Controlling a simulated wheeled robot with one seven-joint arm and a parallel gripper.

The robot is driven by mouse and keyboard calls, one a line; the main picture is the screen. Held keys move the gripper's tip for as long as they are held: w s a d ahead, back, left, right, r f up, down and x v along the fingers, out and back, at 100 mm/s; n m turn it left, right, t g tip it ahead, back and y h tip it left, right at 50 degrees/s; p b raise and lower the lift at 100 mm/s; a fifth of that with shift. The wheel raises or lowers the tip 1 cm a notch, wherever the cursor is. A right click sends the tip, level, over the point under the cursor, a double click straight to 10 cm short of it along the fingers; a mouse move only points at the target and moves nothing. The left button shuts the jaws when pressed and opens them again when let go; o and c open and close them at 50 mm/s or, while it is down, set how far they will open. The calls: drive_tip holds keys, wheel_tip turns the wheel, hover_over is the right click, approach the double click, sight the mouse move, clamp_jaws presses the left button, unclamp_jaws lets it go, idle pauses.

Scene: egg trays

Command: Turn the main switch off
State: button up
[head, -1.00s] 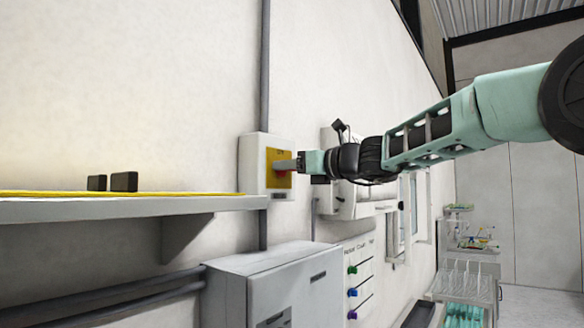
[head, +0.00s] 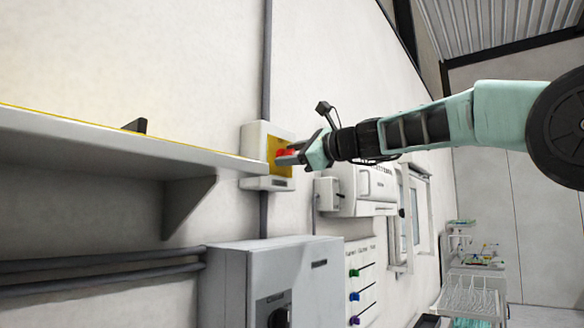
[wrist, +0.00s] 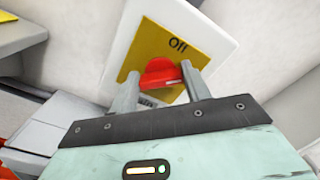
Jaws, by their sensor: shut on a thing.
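The main switch is a white wall box (head: 252,150) with a yellow plate (head: 271,143) and a red knob (head: 284,153). In the wrist view the red knob (wrist: 160,72) sits between the two fingers of my gripper (wrist: 160,78), which is shut on it. The word "Off" (wrist: 178,44) shows on the yellow plate (wrist: 150,40) above the knob. Another label below is partly hidden by the fingers. In the head view my gripper (head: 288,158) reaches the switch from the right and looks tilted.
A shelf (head: 120,143) with a yellow edge ends close at the left of the switch. A grey cabinet (head: 230,285) stands below. A white box (head: 365,190) and a panel with coloured knobs (head: 360,265) are on the wall to the right.

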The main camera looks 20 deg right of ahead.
drive_tip(key=n+b, duration=0.2)
drive_tip(key=n, duration=0.1)
drive_tip(key=n+b, duration=0.1)
drive_tip(key=shift+f+n+b, duration=0.3)
drive_tip(key=shift+n+b, duration=1.35)
drive_tip(key=shift+n, duration=0.95)
drive_tip(key=shift+c, duration=0.2)
drive_tip(key=o, duration=1)
drive_tip(key=shift+r, duration=0.1)
drive_tip(key=shift+s, duration=0.15)
drive_tip(key=b+v, duration=0.7)
drive_tip(key=v, duration=1)
